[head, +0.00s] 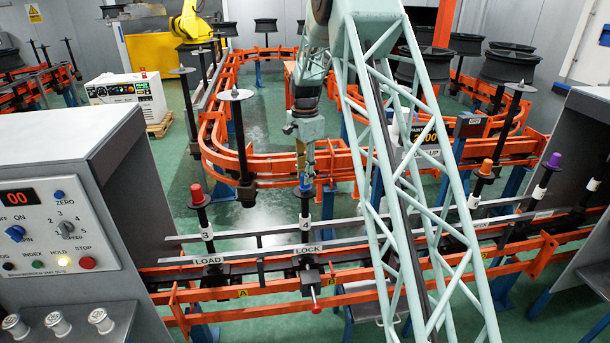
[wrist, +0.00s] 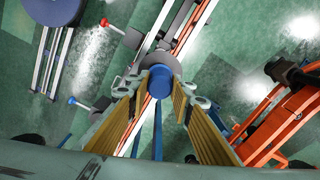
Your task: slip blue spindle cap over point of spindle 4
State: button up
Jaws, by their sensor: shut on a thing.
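The blue spindle cap (head: 305,183) is at the point of spindle 4 (head: 305,208), a dark upright post with a white "4" band. My gripper (head: 305,174) comes down from above and is shut on the cap. In the wrist view the round blue cap (wrist: 160,81) sits between the tips of my gripper (wrist: 161,86), with a grey disc partly showing behind it. The cap looks in line with the post. I cannot tell whether it is seated on the point or just above it, because the cap hides the point.
Spindle 3 (head: 205,225) stands to the left with a red cap (head: 197,193). To the right are spindles with an orange cap (head: 486,167) and a purple cap (head: 554,160). The grey rail (head: 260,241) and orange rails (head: 250,289) run below. A control cabinet (head: 60,225) stands left.

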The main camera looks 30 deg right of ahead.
jog(key=shift+f+b, duration=0.3)
jog(key=shift+f, duration=0.4)
dwell(1.1)
jog(key=o, duration=0.9)
jog(key=shift+r, duration=0.15)
notch_tip(320, 180, up, 10)
jog(key=shift+r, duration=0.85)
dwell(0.7)
